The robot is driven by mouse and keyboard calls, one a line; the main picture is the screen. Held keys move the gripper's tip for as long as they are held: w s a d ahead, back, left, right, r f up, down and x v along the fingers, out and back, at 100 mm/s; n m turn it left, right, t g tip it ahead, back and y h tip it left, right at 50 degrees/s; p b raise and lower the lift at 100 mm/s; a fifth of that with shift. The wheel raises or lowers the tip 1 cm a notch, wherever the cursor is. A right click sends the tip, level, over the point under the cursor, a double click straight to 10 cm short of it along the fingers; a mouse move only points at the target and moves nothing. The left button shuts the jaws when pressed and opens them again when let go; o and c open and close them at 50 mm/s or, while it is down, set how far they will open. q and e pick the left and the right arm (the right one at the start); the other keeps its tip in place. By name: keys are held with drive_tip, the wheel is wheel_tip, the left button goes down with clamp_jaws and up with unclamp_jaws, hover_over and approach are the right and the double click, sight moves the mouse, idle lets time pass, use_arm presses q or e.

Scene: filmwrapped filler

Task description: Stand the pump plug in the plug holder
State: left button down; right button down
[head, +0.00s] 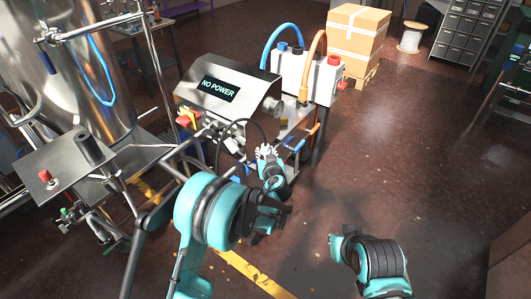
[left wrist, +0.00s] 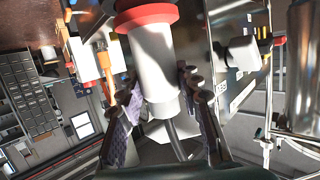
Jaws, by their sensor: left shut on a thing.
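The pump plug (left wrist: 156,62) is a white cylinder with a red collar, and a grey cable runs from its lower end in the left wrist view. My left gripper (left wrist: 160,82) is shut on it, with a finger on each side of the white body. In the head view my left gripper (head: 267,154) is at the front of the steel machine, and the plug is too small there to make out clearly. I cannot identify the plug holder for certain.
The steel machine (head: 215,85) has a "NO POWER" display. A steel stand (head: 60,165) with a red button and black cylinder is at left. Cardboard boxes (head: 356,35) are farther back. The floor at right is clear.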

use_arm(q)
drive_tip(key=shift+f, duration=0.3)
idle(0.5)
drive_tip(key=c, duration=1)
unclamp_jaws()
drive_tip(key=shift+s, duration=0.1)
drive_tip(key=v, duration=1.2)
drive_tip(key=s+a+r+g, duration=0.25)
drive_tip(key=s+a, duration=0.25)
drive_tip(key=a, duration=0.3)
drive_tip(key=s+a+r+g, duration=0.2)
drive_tip(key=s+a+r, duration=0.1)
drive_tip(key=s+a, duration=0.4)
drive_tip(key=s+a+g, duration=0.1)
drive_tip(key=s, duration=0.4)
drive_tip(key=s+a+m+h, duration=0.1)
drive_tip(key=s+a, duration=0.1)
drive_tip(key=s, duration=0.3)
drive_tip(key=s+a+g+h, duration=0.1)
drive_tip(key=s, duration=0.5)
drive_tip(key=shift+s+a+f+m+g, duration=0.1)
drive_tip(key=shift+a+f+m+g, duration=0.2)
drive_tip(key=shift+m+g, duration=0.1)
